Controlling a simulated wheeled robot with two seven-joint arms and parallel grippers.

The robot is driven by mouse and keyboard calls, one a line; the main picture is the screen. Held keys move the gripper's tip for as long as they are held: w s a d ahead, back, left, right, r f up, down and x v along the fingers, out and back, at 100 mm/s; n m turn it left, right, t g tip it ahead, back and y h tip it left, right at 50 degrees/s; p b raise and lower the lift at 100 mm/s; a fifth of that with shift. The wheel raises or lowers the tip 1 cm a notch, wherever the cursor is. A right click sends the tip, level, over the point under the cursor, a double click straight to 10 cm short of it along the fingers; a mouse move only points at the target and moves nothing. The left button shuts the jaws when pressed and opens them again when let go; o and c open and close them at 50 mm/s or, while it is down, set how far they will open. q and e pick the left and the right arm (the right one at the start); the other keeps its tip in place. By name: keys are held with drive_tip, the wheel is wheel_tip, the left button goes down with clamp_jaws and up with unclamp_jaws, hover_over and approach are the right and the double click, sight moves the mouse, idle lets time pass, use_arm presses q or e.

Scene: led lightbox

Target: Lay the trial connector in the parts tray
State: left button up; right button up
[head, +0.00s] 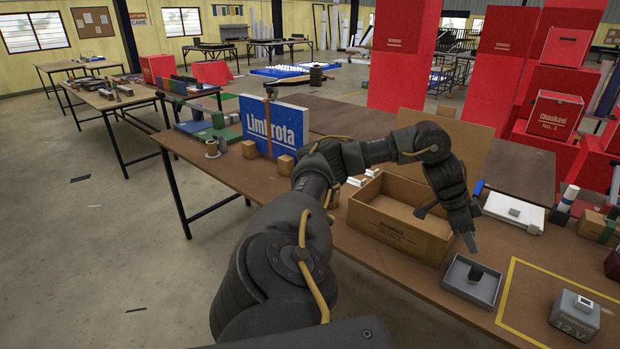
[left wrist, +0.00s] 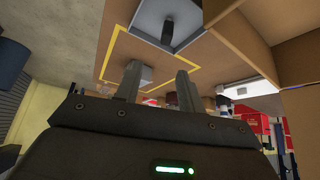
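The grey parts tray (head: 456,284) sits on the brown table in front of the cardboard box. A small black piece, which looks like the trial connector (head: 476,275), lies inside it. The tray (left wrist: 188,34) and the dark connector (left wrist: 167,24) also show at the top of the left wrist view. My left gripper (head: 471,243) points down just above the tray's back side, apart from the connector. In the left wrist view the two fingers of the left gripper (left wrist: 158,84) stand apart with nothing between them. My right gripper is not in view.
An open cardboard box (head: 402,238) stands close behind and left of the tray. A grey 12 V power unit (head: 575,316) sits inside a yellow outline (head: 510,290) to the right. A blue Limbrota sign (head: 275,127) stands at the left. A white panel (head: 508,211) lies behind.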

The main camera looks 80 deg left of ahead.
use_arm(q)
drive_tip(key=w+d+f+m+t+h, duration=0.1)
drive_tip(key=d+f+m+h, duration=0.4)
drive_tip(key=d, duration=1.1)
drive_tip(key=d+f+t+h, duration=0.25)
drive_tip(key=d+f, duration=0.45)
drive_tip(key=d, duration=0.9)
drive_tip(key=w+a+f+n+t+y, duration=0.1)
drive_tip(key=a+f+n+y, duration=0.25)
drive_tip(key=f, duration=0.95)
drive_tip(key=s+a+f+n+g+y, duration=0.1)
drive_tip(key=s+a+f+n+y, duration=0.3)
drive_tip(key=f, duration=0.6)
drive_tip(key=s+a+f+m+g+h, duration=0.15)
drive_tip(key=s+f, duration=0.35)
drive_tip(key=f, duration=0.5)
drive_tip(key=s+a+f+n+g+y, duration=0.1)
drive_tip(key=s+a+f+g+y, duration=0.1)
drive_tip(key=s+f, duration=0.75)
drive_tip(key=s+a+f+n+g+y, duration=0.15)
drive_tip(key=s+f, duration=0.45)
drive_tip(key=s, duration=0.6)
drive_tip(key=s+f+g, duration=0.1)
drive_tip(key=s+f, duration=0.1)
drive_tip(key=s, duration=0.8)
drive_tip(key=s+f+g+y, duration=0.1)
drive_tip(key=s+f+g, duration=0.1)
drive_tip(key=s, duration=0.7)
drive_tip(key=shift+s+d+f, duration=0.25)
drive_tip(key=shift+s+d, duration=0.1)
